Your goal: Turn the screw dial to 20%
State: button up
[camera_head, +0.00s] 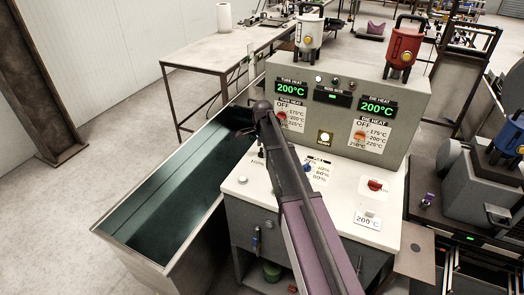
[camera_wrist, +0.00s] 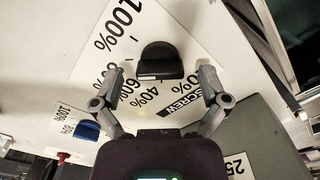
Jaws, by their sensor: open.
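The screw dial (camera_wrist: 160,58) is a black, round-backed knob on a white plate (camera_wrist: 125,45) in the wrist view. Which mark the dial points at I cannot tell. My gripper (camera_wrist: 162,82) is open, with one finger on each side of the dial and a visible gap on both sides. Depth to the dial is unclear. In the head view my arm hides the dial and the gripper.
A blue knob (camera_head: 307,168) with its own percent scale is close by; it also shows in the wrist view (camera_wrist: 88,130). A red switch (camera_head: 375,185) is farther right. The upright heater panel (camera_head: 345,95) stands behind. An open metal trough (camera_head: 165,200) lies left.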

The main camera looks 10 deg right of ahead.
jog(key=c, duration=1.2)
jog(key=shift+o, duration=0.2)
jog(key=shift+n, duration=0.4)
jog(key=n, duration=1.2)
jog(key=shift+n, duration=0.3)
jog(key=n, duration=0.3)
jog(key=shift+s+n, duration=0.1)
jog(key=shift+n, duration=0.2)
jog(key=n, duration=0.3)
jog(key=shift+n, duration=0.4)
jog(key=n, duration=0.6)
